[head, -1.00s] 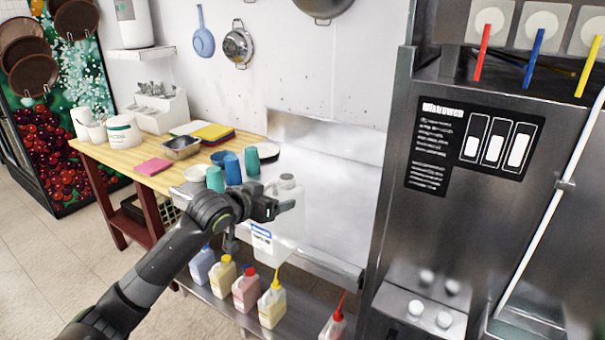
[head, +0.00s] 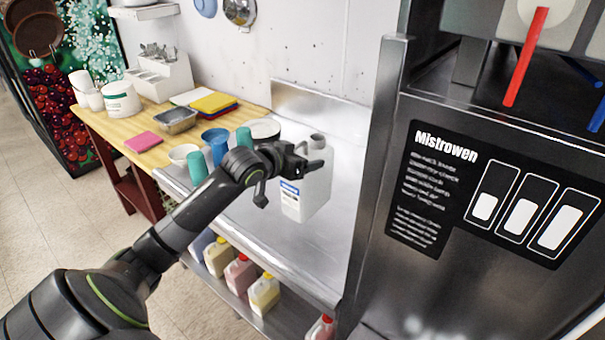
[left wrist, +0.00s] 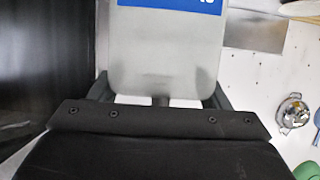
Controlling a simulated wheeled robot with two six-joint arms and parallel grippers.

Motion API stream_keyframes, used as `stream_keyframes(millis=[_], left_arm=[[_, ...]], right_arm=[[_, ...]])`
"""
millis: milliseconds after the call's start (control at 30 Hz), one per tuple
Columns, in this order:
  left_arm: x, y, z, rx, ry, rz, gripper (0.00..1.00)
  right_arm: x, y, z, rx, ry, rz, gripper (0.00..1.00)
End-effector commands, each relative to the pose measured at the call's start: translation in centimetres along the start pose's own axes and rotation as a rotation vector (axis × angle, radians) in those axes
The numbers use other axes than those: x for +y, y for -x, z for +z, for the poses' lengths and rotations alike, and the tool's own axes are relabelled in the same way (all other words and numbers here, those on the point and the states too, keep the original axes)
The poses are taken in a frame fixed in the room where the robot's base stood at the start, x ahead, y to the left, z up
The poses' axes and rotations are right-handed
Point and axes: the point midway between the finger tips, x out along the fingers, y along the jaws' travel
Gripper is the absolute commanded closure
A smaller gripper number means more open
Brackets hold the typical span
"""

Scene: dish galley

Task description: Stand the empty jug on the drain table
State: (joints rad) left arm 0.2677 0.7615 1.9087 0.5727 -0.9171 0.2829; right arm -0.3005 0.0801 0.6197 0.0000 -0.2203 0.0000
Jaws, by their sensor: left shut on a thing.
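The jug (head: 314,190) is a pale, see-through container with a blue and white label, upright in the head view. My left gripper (head: 304,163) is shut on it near its top. In the left wrist view the jug (left wrist: 165,55) fills the space between the fingers (left wrist: 160,100), with part of its blue label at the top edge. The drain table (head: 262,232) is the steel surface below and around the jug. I cannot tell whether the jug's base touches the steel or hangs just above it. My right gripper is not in view.
Teal cups (head: 197,166), a blue cup (head: 214,140) and bowls (head: 183,154) stand left of the jug. The dispenser cabinet (head: 440,290) rises close on the right. Colored bottles (head: 264,292) sit on the shelf below. Bare steel lies around the jug.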

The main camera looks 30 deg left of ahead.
Motion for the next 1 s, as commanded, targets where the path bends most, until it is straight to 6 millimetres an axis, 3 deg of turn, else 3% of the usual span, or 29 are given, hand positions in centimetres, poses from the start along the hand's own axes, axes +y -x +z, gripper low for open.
stream_keyframes(millis=[100, 533, 967, 1000], left_arm=[[0.1, -0.8, 2.1, -0.004, 0.005, 0.001, 0.66], [0.0, -2.8, 6.9, -0.002, 0.002, 0.000, 0.66], [0.0, -3.2, 7.6, 0.001, 0.000, 0.000, 0.66], [0.0, -3.1, 7.6, 0.000, 0.000, -0.001, 0.25]], right_arm=[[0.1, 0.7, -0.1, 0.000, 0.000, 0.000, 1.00], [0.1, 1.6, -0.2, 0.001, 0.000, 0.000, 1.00], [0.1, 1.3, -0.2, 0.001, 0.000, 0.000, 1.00], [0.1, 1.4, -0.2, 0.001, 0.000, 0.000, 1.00]])
